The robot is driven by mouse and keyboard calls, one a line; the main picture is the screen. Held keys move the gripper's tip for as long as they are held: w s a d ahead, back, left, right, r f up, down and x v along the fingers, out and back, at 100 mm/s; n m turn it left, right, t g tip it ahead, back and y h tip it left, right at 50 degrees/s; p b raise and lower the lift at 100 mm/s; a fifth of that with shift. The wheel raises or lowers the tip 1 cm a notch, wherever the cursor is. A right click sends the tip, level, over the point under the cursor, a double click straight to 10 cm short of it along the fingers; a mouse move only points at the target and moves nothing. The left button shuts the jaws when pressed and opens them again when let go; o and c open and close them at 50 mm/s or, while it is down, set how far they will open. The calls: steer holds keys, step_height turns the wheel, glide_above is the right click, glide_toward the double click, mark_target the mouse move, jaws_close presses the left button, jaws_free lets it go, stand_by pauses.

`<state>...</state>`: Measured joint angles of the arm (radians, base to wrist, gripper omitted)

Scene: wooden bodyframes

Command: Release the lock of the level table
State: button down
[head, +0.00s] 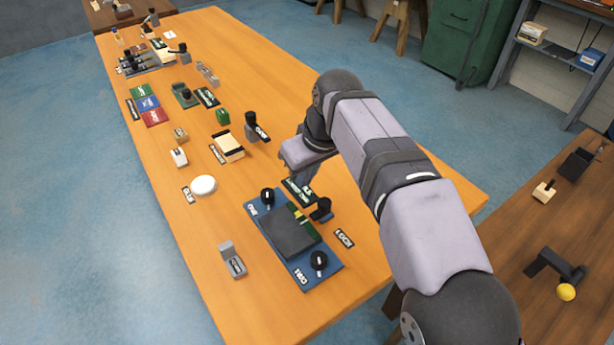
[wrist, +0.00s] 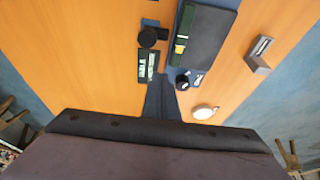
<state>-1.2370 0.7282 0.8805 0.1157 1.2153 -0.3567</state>
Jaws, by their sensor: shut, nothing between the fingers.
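The level table has a blue base (head: 325,279) with a dark grey plate (head: 288,238) and a black knob near each end, one at the far end (head: 267,195) and one at the near end (head: 319,261). Its black lock lever (head: 322,209) stands at the right edge, beside a LOCK label (head: 344,238). The lever also shows in the wrist view (wrist: 148,37). My gripper (wrist: 160,78) is shut and empty, just beyond the level table's name label (wrist: 148,66), apart from the lever. In the head view my wrist partly hides the fingers.
A white round disc (head: 203,185) lies to the left of the level table. A grey bracket (head: 232,260) stands at its front left. A black lever device (head: 255,128) stands behind my gripper. The orange tabletop right of the lock is clear.

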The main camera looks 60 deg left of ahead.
mark_target(321, 209)
steer(key=x, duration=0.7)
steer(key=shift+f, duration=0.35)
steer(key=shift+d, duration=1.9)
steer(key=shift+d+r, duration=0.1)
steer(key=shift+s+d, duration=0.1)
steer(key=shift+s+d+p, duration=0.1)
steer(key=shift+d+p, duration=0.15)
steer(key=shift+p, duration=0.05)
